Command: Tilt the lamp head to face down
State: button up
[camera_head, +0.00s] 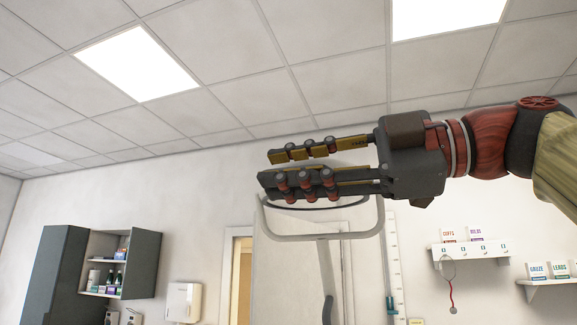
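My gripper (268,168) reaches in from the right, its dark, yellow and red fingers pointing left. One finger lies above and two below, with a narrow gap between them. A pale grey U-shaped bar (322,237), apparently the lamp's handle or yoke, hangs just below the fingers. Its ends rise to the fingertips at left and toward the palm at right. A dark curved rim shows between the bar and the lower fingers. The lamp head is mostly hidden behind my gripper, so its tilt is unclear. I cannot tell whether the fingers grip or touch it.
A dark wall cabinet (62,270) with bottles on its shelf is at left. A white dispenser (184,302) hangs near a door (283,285). Shelves with boxes (470,252) and a height scale (397,270) are at right. Ceiling panels are above; the space left of my gripper looks clear.

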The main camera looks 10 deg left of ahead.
jog(key=shift+s+r, duration=0.1)
jog(key=shift+s, duration=0.05)
jog(key=d, duration=1.2)
jog(key=shift+s, duration=0.45)
